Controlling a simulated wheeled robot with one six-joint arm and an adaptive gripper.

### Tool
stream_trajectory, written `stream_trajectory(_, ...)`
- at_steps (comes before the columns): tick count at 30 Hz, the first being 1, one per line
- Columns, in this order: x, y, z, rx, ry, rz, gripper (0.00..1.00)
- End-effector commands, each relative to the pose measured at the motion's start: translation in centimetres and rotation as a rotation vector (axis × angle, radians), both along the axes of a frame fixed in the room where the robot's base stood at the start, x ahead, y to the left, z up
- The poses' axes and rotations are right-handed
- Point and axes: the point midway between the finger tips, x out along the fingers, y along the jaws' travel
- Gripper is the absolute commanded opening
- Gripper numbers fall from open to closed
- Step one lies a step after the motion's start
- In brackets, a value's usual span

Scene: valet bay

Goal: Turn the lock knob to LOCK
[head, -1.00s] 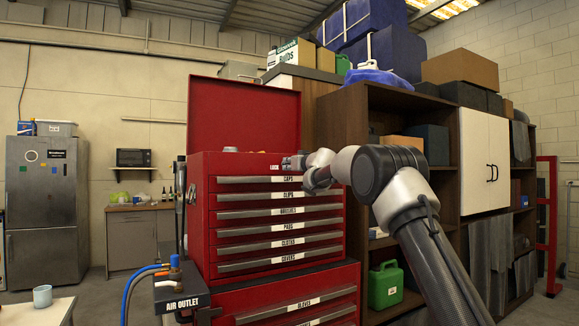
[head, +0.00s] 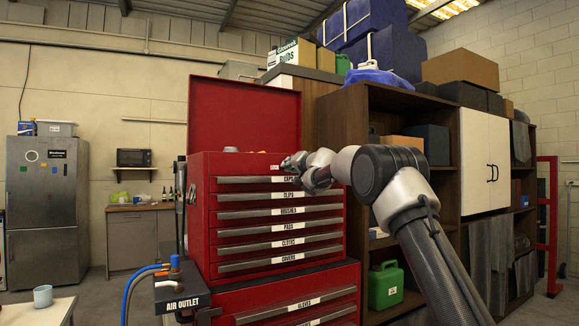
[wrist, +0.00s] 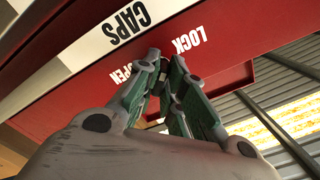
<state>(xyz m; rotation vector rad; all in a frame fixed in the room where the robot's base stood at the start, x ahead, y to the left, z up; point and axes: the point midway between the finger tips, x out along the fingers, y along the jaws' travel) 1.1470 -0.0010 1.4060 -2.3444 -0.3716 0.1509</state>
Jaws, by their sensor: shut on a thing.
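The red tool chest (head: 199,215) stands in the middle of the head view, with its lid raised. My gripper (head: 291,163) is at the upper right of its front, beside the LOCK label (head: 274,167) and above the CAPS drawer. In the wrist view my gripper (wrist: 166,58) has its green-sided fingers together at the red panel, closed on the lock knob. The knob itself is hidden by the fingers. The LOCK label (wrist: 188,41) shows just right of the fingertips, and the partly covered OPEN label (wrist: 118,74) lies to their left.
An air outlet box (head: 181,296) with blue hoses sticks out at the chest's lower left. A dark wooden shelf (head: 343,150) with a green can (head: 385,285) stands close on the right. Open floor lies left of the chest.

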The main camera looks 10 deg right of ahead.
Motion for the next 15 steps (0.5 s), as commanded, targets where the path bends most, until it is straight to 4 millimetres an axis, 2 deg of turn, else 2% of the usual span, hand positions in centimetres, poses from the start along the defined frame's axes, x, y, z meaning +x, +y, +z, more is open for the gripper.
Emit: stream_trajectory(15, 0.03, -0.03, -0.13, 0.028, 0.011, -0.001, 0.0)
